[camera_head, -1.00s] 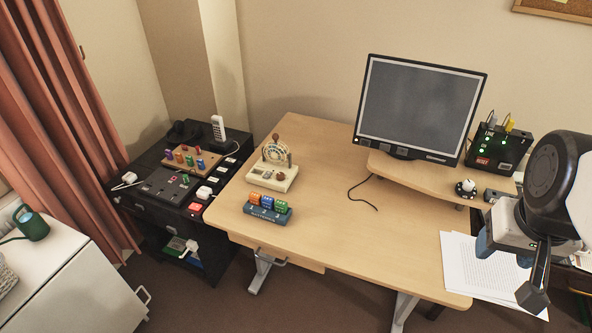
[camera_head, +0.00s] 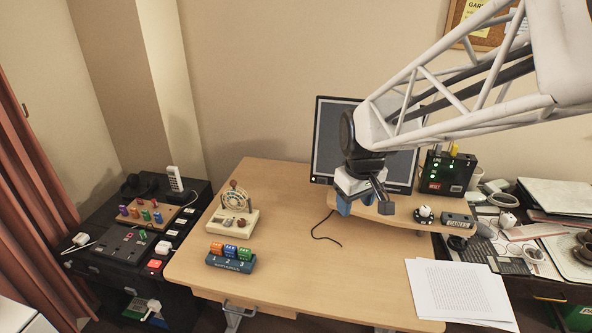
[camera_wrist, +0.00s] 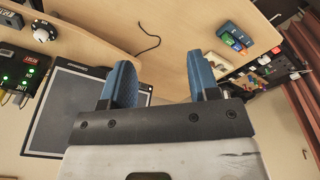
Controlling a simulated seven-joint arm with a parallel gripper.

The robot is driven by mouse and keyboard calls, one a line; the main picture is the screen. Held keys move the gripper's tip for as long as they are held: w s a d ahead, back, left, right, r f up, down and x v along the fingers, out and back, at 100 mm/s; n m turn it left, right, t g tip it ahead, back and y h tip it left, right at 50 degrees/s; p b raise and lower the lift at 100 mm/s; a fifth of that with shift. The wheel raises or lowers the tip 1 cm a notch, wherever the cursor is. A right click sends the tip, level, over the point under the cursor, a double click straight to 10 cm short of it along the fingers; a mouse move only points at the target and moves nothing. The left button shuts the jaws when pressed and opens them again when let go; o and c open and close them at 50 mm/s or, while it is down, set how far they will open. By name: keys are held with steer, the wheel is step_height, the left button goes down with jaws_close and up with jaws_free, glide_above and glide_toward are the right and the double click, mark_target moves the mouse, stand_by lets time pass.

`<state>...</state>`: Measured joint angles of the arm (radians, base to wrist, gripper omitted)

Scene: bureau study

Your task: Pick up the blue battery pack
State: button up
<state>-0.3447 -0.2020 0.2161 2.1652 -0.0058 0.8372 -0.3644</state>
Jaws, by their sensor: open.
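The blue battery pack (camera_head: 230,251) sits in the middle of a dark blue holder (camera_head: 222,265) on the desk. An orange pack (camera_head: 216,248) is on its left and a green pack (camera_head: 245,254) on its right. My gripper (camera_head: 364,203) is open and empty, up in front of the monitor, to the right of the holder and well apart from it. In the wrist view, the blue fingertips of my gripper (camera_wrist: 162,76) are spread.
A beige device with a dial (camera_head: 234,217) stands just behind the holder. The monitor (camera_head: 330,135) and a raised shelf (camera_head: 400,211) are at the back right. Papers (camera_head: 455,290) lie at the front right. The desk between holder and papers is clear apart from a thin cable (camera_head: 326,238).

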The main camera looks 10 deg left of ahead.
steer(key=w+a+f+n, duration=0.3)
steer(key=w+a+f, duration=0.2)
steer(key=a, duration=0.4)
steer(key=n+g, duration=0.1)
steer(key=n, duration=0.6)
glide_above(230, 247)
step_height(230, 247, down, 19)
steer(key=shift+f, duration=1.35)
steer(key=shift+d, duration=0.1)
steer(key=shift+s+f, duration=0.1)
steer(key=shift+f, duration=2.5)
